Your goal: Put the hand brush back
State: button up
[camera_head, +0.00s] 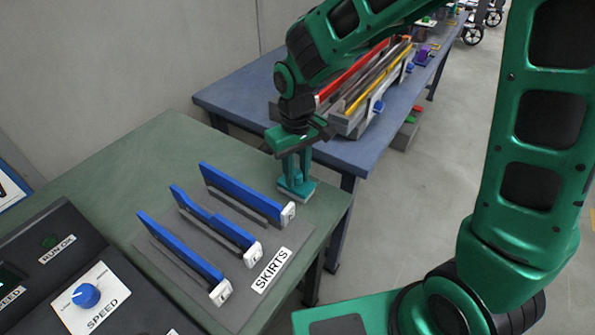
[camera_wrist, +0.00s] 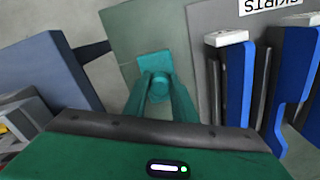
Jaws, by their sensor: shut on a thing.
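My gripper (camera_head: 297,172) is over the back right corner of the green bench, its fingers pointing down. It is shut on a small teal block with a grey underside, which I take to be the hand brush (camera_head: 297,191). In the wrist view the brush (camera_wrist: 153,63) shows as a teal rectangle just beyond my fingertips (camera_wrist: 160,90), over the green bench top. The fingers hide part of it. I cannot tell whether its underside touches the bench.
The green bench (camera_head: 178,143) carries a grey rack labelled SKIRTS (camera_head: 271,271) with blue upright panels (camera_head: 243,190), close left of my gripper. A dark control panel (camera_head: 50,262) is front left. A blue table (camera_head: 238,100) with a long grey tray (camera_head: 345,122) stands behind.

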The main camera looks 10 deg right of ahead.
jog(key=shift+f, duration=0.1)
jog(key=o, duration=1.1)
notch_tip(320, 180, up, 11)
jog(key=shift+f, duration=0.15)
